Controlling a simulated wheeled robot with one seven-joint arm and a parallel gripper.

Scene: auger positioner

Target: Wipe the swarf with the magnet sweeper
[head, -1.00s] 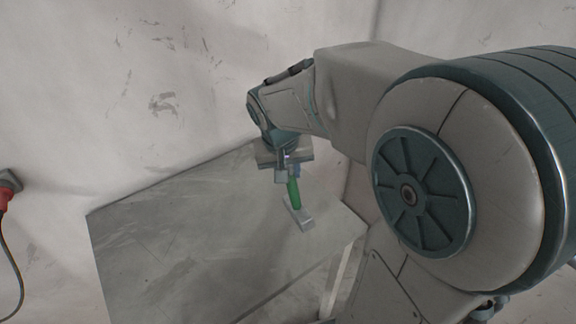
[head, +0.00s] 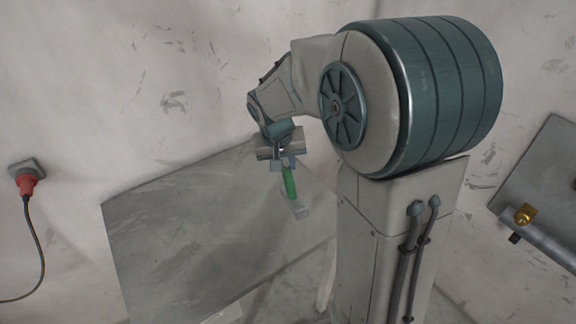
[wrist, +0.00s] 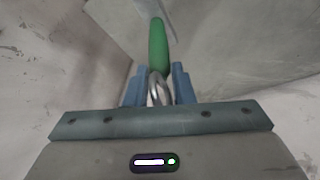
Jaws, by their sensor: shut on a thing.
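The magnet sweeper has a green handle (head: 290,183) and a pale grey bar (head: 299,209) at its lower end. My gripper (head: 284,167) is shut on the sweeper's upper end and holds it over the right part of the grey table (head: 180,235). I cannot tell whether the bar touches the tabletop. In the wrist view the green handle (wrist: 158,45) points away from my gripper (wrist: 158,88), with a shiny metal loop between the blue fingers. I cannot make out any swarf in these frames.
The left part of the table is bare. A red plug (head: 27,184) with a hanging cable sits on the wall at the left. At the right is a grey panel (head: 545,175) with a brass fitting (head: 525,214) and a bar along its edge. Scuffed pale walls surround the table.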

